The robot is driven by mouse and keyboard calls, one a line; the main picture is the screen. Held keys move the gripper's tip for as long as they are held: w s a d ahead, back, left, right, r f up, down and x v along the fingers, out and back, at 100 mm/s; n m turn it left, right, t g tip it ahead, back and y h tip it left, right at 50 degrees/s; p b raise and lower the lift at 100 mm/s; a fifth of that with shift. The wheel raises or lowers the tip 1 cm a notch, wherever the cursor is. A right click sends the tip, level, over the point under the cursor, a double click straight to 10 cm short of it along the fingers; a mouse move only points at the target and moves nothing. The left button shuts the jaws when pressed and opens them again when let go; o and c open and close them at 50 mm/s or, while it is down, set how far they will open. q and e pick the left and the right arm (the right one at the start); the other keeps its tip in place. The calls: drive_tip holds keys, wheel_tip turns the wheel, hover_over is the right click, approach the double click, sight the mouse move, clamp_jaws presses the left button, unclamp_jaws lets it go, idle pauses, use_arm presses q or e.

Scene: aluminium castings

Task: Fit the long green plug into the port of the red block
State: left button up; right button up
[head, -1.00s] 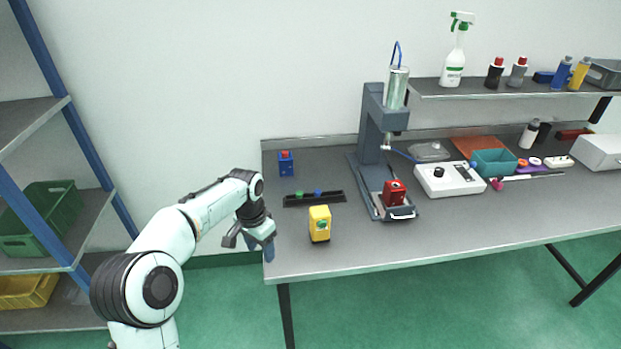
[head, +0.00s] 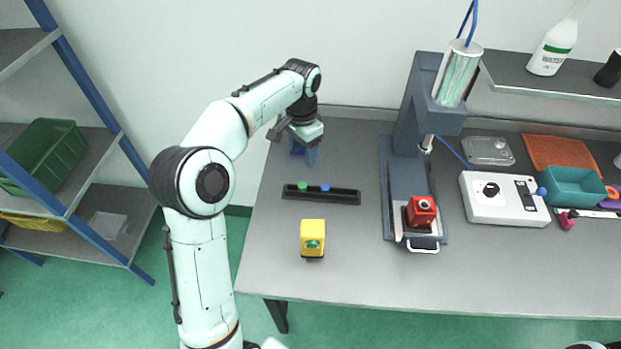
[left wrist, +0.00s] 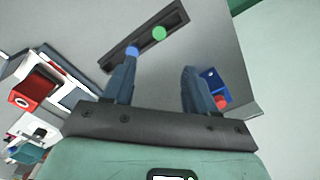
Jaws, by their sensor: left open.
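The green plug (head: 303,187) stands in a black rack (head: 343,196), only its round top showing; it also shows in the left wrist view (left wrist: 159,33). Its length is hidden. A blue plug (head: 325,188) stands beside it. The red block (head: 421,212) sits on the base of the grey press; in the left wrist view (left wrist: 32,92) a round port shows on one face. My left gripper (head: 303,152) is above the back left of the table, behind the rack, open and empty. Its fingers (left wrist: 158,80) are spread in the left wrist view. My right gripper is not in view.
A blue block (left wrist: 210,78) with a red part is near my left fingers, mostly hidden in the head view. A yellow block (head: 313,228) with a green spot stands in front of the rack. The press (head: 408,125) rises right of it.

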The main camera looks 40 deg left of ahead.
use_arm(q)
hover_over(303, 185)
wheel_tip(303, 185, down, 6)
drive_tip(key=shift+s+a+f+b, duration=0.1)
drive_tip(key=shift+s+f+b, duration=0.1)
drive_tip(key=shift+b, duration=0.25)
drive_tip(key=shift+w+f, duration=0.2)
drive_tip(key=shift+f, duration=0.35)
wheel_tip(303, 185, down, 5)
drive_tip(key=shift+s+r, duration=0.1)
clamp_jaws()
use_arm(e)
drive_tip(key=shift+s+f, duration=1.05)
